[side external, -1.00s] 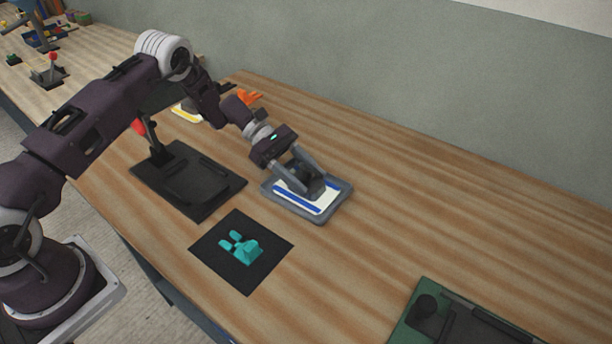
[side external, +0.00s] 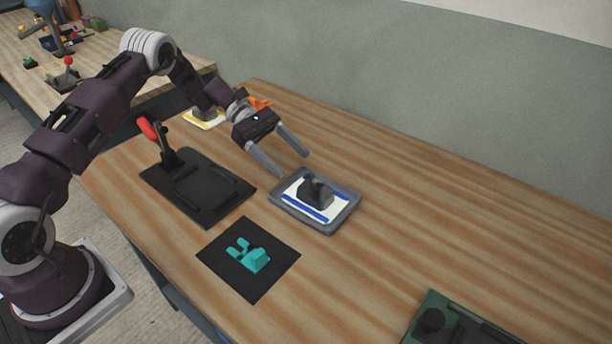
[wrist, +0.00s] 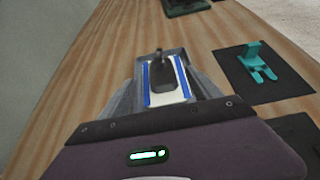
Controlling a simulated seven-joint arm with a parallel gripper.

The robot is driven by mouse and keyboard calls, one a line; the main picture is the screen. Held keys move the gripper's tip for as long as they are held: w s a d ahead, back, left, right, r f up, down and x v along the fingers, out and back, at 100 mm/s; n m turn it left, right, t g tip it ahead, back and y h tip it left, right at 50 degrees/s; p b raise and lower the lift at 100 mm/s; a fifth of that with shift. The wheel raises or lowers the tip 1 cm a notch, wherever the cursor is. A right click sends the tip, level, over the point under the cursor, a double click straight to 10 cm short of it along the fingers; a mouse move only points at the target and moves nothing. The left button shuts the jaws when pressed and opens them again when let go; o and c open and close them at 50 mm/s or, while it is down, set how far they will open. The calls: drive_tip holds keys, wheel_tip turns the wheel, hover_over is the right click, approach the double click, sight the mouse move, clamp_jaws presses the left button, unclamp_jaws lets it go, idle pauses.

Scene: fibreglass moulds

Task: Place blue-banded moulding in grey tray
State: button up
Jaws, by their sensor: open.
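The blue-banded moulding (side external: 325,213) is a white plate with blue bands along its edges and a dark grey block on top. It lies flat inside the grey tray (side external: 350,213), within its rim. In the wrist view the moulding (wrist: 154,95) shows ahead of my gripper, with its block standing up. My gripper (side external: 291,162) is open and empty, raised above the table behind and left of the tray, apart from the moulding. The gripper's body hides the near part of the tray in the wrist view.
A teal piece (side external: 256,260) lies on a black mat (side external: 225,257) in front. A black plate (side external: 215,207) with a red-handled clamp (side external: 148,129) stands left. A yellow-banded moulding (side external: 196,121) and an orange piece (side external: 260,103) lie behind my gripper. A green fixture (side external: 418,318) is front right. The table's right side is clear.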

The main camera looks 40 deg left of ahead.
drive_tip(key=s+d+r+m+y, duration=0.2)
drive_tip(key=s+r+m+y, duration=0.25)
drive_tip(key=s+r, duration=0.5)
drive_tip(key=s+d+r+m+y, duration=0.25)
drive_tip(key=s+r+m, duration=0.3)
drive_tip(key=r, duration=0.65)
drive_tip(key=s+a+m+t+y, duration=0.2)
drive_tip(key=s+m+t+y, duration=0.3)
drive_tip(key=s, duration=1.3)
drive_tip(key=m, duration=0.3)
drive_tip(key=shift+s+a+t+y, duration=0.2)
drive_tip(key=shift+a+t+y, duration=0.1)
drive_tip(key=shift+y, duration=0.1)
